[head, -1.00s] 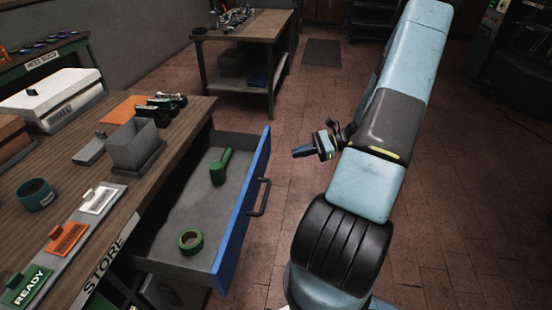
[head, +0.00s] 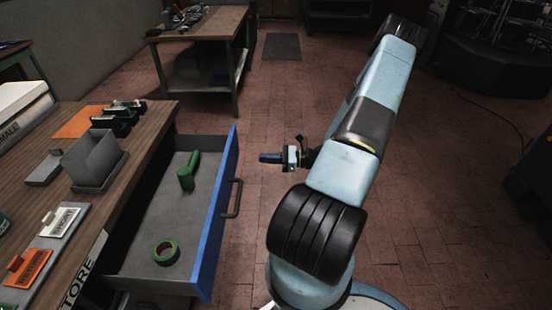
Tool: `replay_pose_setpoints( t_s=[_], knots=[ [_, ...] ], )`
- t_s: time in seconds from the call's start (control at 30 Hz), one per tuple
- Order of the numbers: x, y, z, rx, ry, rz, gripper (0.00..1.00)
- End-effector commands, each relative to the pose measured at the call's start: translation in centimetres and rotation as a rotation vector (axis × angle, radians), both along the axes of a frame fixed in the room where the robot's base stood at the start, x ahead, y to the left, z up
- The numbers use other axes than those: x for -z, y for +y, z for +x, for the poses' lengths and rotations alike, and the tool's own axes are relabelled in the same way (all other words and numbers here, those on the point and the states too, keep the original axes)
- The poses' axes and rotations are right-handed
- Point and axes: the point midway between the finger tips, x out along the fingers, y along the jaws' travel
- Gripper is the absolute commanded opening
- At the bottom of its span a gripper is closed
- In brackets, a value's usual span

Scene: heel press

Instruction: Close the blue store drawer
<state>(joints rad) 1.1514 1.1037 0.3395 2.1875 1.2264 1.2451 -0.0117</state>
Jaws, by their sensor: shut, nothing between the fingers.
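The blue store drawer (head: 216,214) is pulled out from the wooden workbench at the left. Its blue front faces right and carries a dark bar handle (head: 235,198). Inside the drawer lie a green tool with a handle (head: 188,171) and a green ring-shaped roll (head: 166,252). My gripper (head: 262,157) is to the right of the drawer front, near its far end, pointing left. The gripper is shut and empty, and a gap of floor shows between it and the drawer in the picture.
The store bench (head: 130,165) carries a grey open box (head: 94,160), tags and several dark green items (head: 120,115). Another bench (head: 198,50) stands at the back. Tiled floor (head: 440,200) is clear to the right. A dark mat (head: 282,46) lies at the back.

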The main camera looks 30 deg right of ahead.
Motion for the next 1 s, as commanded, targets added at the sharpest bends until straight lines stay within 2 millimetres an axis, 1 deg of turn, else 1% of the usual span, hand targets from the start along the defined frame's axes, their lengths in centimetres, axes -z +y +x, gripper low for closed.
replay_pose_setpoints(
  t_s=[0.03,0.3,0.5,0.7,0.97,1.0],
  knots=[
    [0.0,0.8,0.5,-0.003,0.0,0.002,0.0],
    [0.0,4.6,3.3,-0.003,-0.001,0.002,0.0],
    [0.0,6.4,4.6,-0.002,-0.001,0.001,0.0],
    [0.0,7.1,5.1,-0.002,-0.001,-0.001,0.0],
    [0.0,7.1,5.1,-0.002,-0.001,-0.001,0.0],
    [0.0,6.3,5.1,0.003,-0.001,-0.002,0.0]
  ],
)
